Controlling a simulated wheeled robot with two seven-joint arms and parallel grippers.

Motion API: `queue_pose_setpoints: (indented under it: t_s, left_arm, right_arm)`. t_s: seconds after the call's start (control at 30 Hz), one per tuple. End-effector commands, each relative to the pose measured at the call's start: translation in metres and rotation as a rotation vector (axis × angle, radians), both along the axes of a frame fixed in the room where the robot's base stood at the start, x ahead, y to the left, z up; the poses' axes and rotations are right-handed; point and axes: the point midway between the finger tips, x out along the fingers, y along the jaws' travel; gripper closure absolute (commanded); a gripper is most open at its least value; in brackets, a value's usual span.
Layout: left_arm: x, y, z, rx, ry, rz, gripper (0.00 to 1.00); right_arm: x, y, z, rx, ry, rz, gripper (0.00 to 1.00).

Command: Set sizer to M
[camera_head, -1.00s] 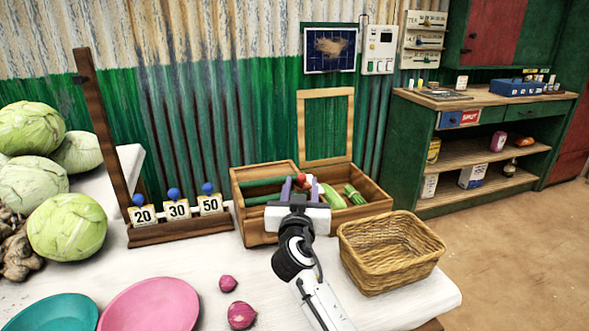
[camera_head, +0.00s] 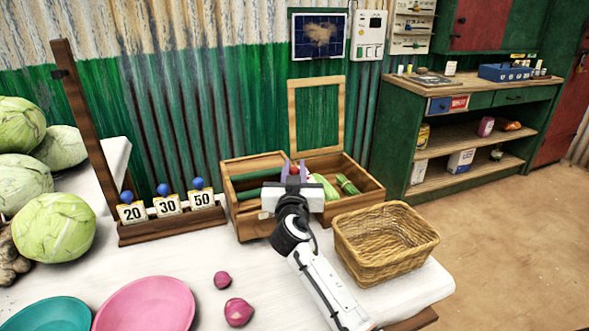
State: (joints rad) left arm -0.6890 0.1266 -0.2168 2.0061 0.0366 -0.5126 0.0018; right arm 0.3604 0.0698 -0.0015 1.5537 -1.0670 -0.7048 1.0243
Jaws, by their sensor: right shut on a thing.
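A wooden box (camera_head: 257,229) with low walls stands at the back of the white table, with an upright wooden frame (camera_head: 291,112) behind it. It looks like the sizer, but I can read no size letters on it. My right gripper (camera_head: 293,172) reaches over its front wall near the middle. Its purple fingers are shut on a small red knob-like thing (camera_head: 294,170), mostly hidden between them. The gripper body hides the box's middle. My left gripper is out of view.
A wicker basket (camera_head: 385,262) stands close right of my right arm. Pink (camera_head: 150,305) and teal plates, pink bulbs and cabbages (camera_head: 54,226) occupy the left and front.

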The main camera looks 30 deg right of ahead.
Motion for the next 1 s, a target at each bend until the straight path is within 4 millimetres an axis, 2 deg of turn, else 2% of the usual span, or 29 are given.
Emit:
queue_pose_setpoints:
  t_s: [0.17, 0.37, 0.63, 0.67, 0.77, 1.0]
  left_arm:
    - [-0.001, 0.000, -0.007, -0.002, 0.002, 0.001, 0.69]
    - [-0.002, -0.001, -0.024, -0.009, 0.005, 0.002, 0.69]
    - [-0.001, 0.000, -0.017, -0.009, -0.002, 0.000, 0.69]
    - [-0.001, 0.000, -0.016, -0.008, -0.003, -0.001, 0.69]
    - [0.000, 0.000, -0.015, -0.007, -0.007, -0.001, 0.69]
    - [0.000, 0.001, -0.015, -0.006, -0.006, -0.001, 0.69]
  right_arm:
    - [0.003, -0.001, -0.002, 0.001, -0.002, -0.001, 1.00]
    - [0.017, -0.004, -0.003, 0.002, -0.004, -0.002, 1.00]
    - [0.019, -0.005, 0.000, 0.000, 0.000, 0.000, 1.00]
    - [0.019, -0.004, 0.000, 0.000, 0.000, 0.000, 0.79]
    - [0.018, -0.005, 0.000, 0.000, 0.000, 0.000, 0.62]
    - [0.018, -0.005, 0.000, 0.000, 0.000, 0.000, 0.61]
